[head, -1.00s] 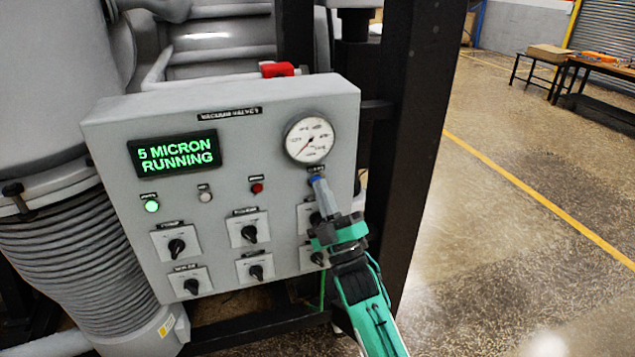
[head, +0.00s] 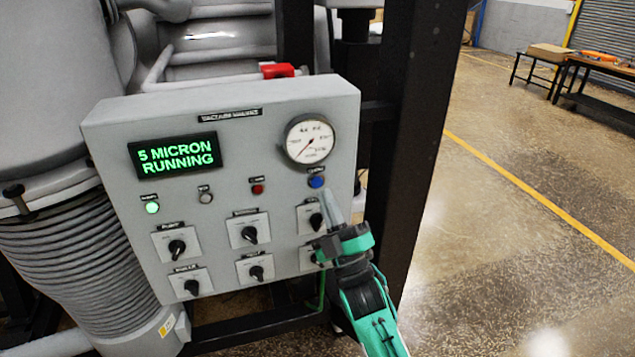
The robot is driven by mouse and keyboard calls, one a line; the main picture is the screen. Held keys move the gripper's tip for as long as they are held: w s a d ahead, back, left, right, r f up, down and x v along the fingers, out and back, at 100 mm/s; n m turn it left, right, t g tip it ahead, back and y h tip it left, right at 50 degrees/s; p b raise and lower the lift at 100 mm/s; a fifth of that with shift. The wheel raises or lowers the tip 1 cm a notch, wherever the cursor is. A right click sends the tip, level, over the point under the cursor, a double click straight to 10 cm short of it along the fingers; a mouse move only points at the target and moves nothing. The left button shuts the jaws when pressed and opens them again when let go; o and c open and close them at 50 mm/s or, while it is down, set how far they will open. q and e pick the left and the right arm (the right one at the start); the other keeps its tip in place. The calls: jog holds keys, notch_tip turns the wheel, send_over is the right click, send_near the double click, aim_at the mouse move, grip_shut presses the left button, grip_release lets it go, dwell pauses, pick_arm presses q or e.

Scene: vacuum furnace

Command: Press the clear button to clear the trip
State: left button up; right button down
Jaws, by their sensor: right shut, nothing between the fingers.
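The grey control panel (head: 110,215) faces me. A blue button (head: 316,182) sits below the round gauge (head: 310,139); the label above it is too blurred to read surely. My right gripper (head: 331,198) is shut and empty, its fingertips just below and right of the blue button, apart from it in the picture. The green display (head: 175,155) reads "5 MICRON RUNNING". A green lamp (head: 152,207) is lit. A pale button (head: 206,197) and a red one (head: 257,189) are in the same row. My left gripper is not in view.
Several black rotary switches, one at the lower left (head: 191,287), fill the panel's lower half. My right gripper and arm partly cover the right-hand ones. A black frame post (head: 415,150) stands right of the panel. Open floor (head: 520,240) lies further right.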

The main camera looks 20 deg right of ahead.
jog(key=s, duration=0.4)
jog(key=shift+r, duration=0.1)
jog(key=shift+w, duration=0.1)
dwell(0.4)
